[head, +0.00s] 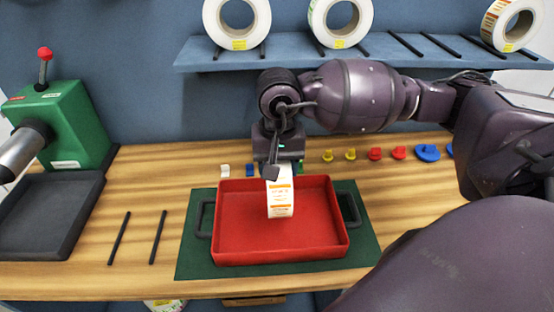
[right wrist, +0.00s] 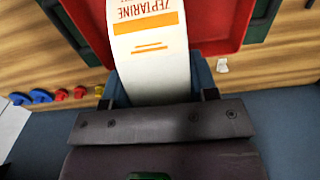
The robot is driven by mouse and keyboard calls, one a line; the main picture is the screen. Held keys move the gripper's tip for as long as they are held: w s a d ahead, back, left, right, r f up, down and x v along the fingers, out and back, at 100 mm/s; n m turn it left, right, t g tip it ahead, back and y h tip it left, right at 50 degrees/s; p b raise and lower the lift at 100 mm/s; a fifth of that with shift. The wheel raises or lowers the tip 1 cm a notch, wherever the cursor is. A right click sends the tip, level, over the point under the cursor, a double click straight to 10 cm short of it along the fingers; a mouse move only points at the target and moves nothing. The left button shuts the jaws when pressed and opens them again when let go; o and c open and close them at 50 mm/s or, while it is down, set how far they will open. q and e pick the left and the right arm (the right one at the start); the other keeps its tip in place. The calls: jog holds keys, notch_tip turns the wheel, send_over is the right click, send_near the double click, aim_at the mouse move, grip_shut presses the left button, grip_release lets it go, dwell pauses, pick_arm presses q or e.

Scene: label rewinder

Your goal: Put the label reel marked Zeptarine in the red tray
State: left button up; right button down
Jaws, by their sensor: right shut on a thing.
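The label reel marked Zeptarine (head: 281,197) is white with orange bands and is seen edge-on over the red tray. Its printed name reads upside down on the reel (right wrist: 150,50) in the right wrist view. My right gripper (head: 279,165) is shut on the reel from above, at the tray's far side. The red tray (head: 325,215) stands on a dark green mat and shows no other thing in it. I cannot tell whether the reel touches the tray floor. The tray also shows in the right wrist view (right wrist: 218,28). My left gripper is not in view.
A blue shelf (head: 300,55) behind holds several other reels (head: 340,18). A green machine (head: 65,125) with a red-knobbed lever and a dark tray (head: 45,215) stand at the left. Two black rods (head: 158,238) lie beside the mat. Small coloured pieces (head: 375,153) line the table's back.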

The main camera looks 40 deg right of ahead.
jog(key=shift+f+b, duration=0.3)
jog(key=shift+f, duration=0.65)
jog(key=shift+f+b, duration=0.5)
jog(key=shift+f, duration=0.95)
jog(key=shift+f+b, duration=0.45)
jog(key=shift+f, duration=0.15)
jog(key=shift+f+b, duration=0.3)
jog(key=shift+f, duration=0.2)
